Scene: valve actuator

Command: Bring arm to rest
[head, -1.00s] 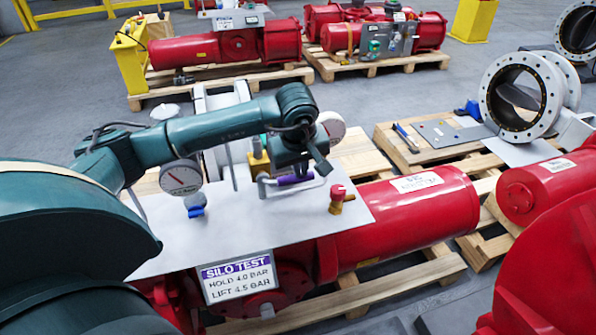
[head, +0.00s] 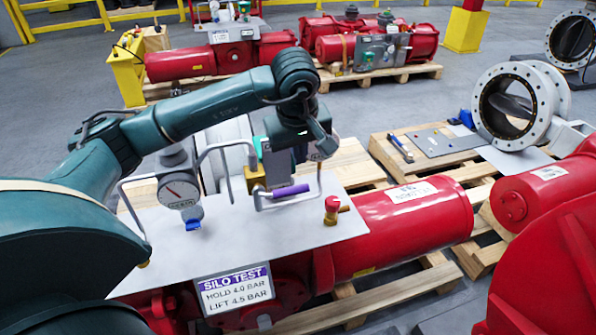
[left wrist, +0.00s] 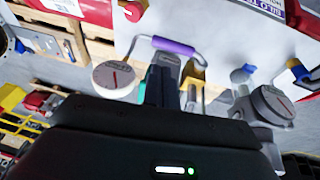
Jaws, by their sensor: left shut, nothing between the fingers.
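My left arm reaches in from the left in the head view, above a grey panel (head: 190,258) on a red valve actuator (head: 410,225). My left gripper (head: 324,143) is shut and empty, pointing down over the panel's back part. In the left wrist view its dark fingers (left wrist: 158,86) show together near a lever with a purple grip (left wrist: 173,46). My right gripper is not in view.
A round gauge (head: 180,191) and bent pipes stand on the panel, with a red-knobbed valve (head: 331,204) at right. A sign (head: 235,289) reads "SILO TEST, HOLD 4.0 BAR, LIFT 4.5 BAR".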

